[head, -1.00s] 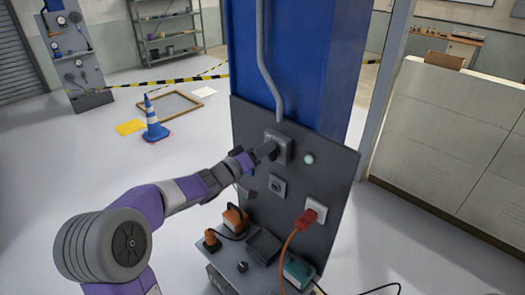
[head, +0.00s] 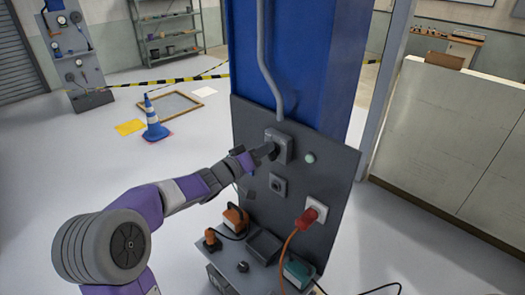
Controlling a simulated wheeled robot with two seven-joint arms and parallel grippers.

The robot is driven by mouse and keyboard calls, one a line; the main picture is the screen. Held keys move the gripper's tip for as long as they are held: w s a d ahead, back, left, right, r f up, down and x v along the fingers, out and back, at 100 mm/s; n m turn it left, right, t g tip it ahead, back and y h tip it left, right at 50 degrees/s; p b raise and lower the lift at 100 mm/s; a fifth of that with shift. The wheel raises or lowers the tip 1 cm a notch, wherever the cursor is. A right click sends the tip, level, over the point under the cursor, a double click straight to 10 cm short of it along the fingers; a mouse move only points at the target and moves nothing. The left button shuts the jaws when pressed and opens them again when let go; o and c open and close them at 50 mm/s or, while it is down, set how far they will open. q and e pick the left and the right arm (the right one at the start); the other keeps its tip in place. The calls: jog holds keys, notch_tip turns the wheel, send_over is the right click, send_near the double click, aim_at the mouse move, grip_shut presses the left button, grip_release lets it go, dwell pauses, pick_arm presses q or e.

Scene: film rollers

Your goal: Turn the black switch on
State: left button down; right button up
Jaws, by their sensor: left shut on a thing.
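A grey switch box (head: 284,147) is fixed to the upper part of a dark grey panel (head: 335,165), below a grey conduit. My left gripper (head: 268,151) reaches it from the left, and its fingers are shut at the front of the box on the black switch. The fingers hide the switch, so its position cannot be told. A small round pale lamp (head: 309,158) sits to the right of the box. My right gripper is not in view.
Below are a grey socket (head: 278,184) and a red plug (head: 309,217) with an orange cable. A low stand holds an orange-black device (head: 235,219), a dark tray (head: 264,246) and a teal device (head: 297,269). A blue column (head: 300,60) rises behind the panel.

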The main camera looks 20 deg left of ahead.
pick_arm(q)
jog(key=m+b, duration=0.1)
jog(key=m, duration=0.1)
jog(key=m+b, duration=0.1)
jog(key=m, duration=0.2)
jog(key=d+m+b, duration=0.1)
jog(key=m, duration=0.2)
jog(key=shift+s+r, duration=0.15)
jog(key=m, duration=0.1)
jog(key=m+b, duration=0.1)
jog(key=m, duration=0.1)
jog(key=m+b, duration=0.1)
jog(key=shift+s+d+m, duration=0.1)
jog(key=shift+d+m, duration=0.15)
jog(key=shift+m, duration=0.05)
jog(key=shift+d+m+b, duration=0.2)
jog(key=shift+m+b, duration=0.95)
jog(key=shift+m, duration=0.75)
jog(key=c, duration=1)
grip_release()
jog(key=shift+f, duration=0.2)
jog(key=shift+c, duration=0.2)
